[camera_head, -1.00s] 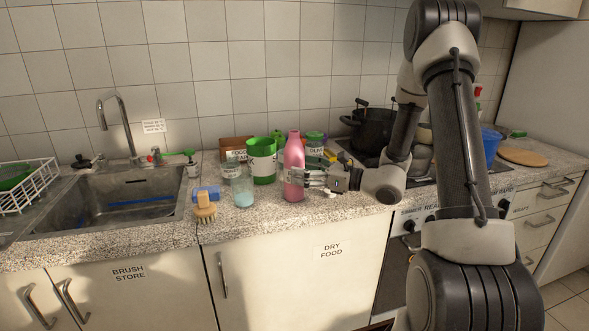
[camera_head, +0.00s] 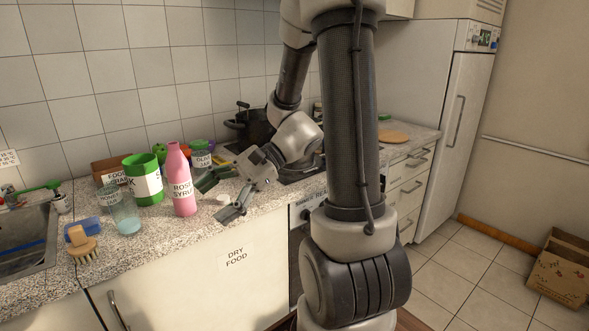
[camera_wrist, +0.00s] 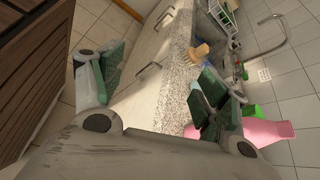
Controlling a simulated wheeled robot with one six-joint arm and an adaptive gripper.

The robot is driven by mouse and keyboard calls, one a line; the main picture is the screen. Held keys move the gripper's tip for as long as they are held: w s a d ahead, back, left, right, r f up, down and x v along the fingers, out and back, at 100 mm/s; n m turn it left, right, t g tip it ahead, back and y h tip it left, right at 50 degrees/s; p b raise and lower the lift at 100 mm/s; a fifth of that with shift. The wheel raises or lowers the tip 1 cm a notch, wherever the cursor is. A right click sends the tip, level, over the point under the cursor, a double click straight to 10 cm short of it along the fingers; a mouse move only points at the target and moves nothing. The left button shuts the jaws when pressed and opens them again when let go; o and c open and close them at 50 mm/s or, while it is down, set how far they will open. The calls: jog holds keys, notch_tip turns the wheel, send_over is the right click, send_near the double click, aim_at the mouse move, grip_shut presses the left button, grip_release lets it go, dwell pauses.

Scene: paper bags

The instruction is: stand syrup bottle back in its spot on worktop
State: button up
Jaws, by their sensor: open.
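The pink syrup bottle (camera_head: 180,182), labelled ROSE SYRUP, stands upright on the speckled worktop (camera_head: 150,238), near its front edge. My gripper (camera_head: 219,197) is open and empty to the right of the bottle, its fingers spread apart over the front of the worktop. The wrist view shows the open fingers (camera_wrist: 155,85), with the pink bottle (camera_wrist: 262,133) beyond the right-hand finger and partly hidden by it. No finger is around the bottle.
A green tub (camera_head: 146,184) and a glass of pale blue liquid (camera_head: 125,216) stand left of the bottle. A jar labelled OLIVE (camera_head: 202,157) is behind it. A wooden brush (camera_head: 84,246) and blue sponge (camera_head: 80,231) lie farther left. A dark pot (camera_head: 252,124) is behind my arm.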

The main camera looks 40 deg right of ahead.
jog(key=s+d+n+g+h, duration=0.2)
jog(key=s+n+h, duration=0.2)
jog(key=s+n, duration=0.3)
jog(key=s+d+r+n+t+h, duration=0.4)
jog(key=d+r+n+h, duration=0.3)
jog(key=d, duration=0.4)
jog(key=shift+s+d+r+h, duration=0.15)
jog(key=shift+s+d+h, duration=0.1)
jog(key=shift+h, duration=0.55)
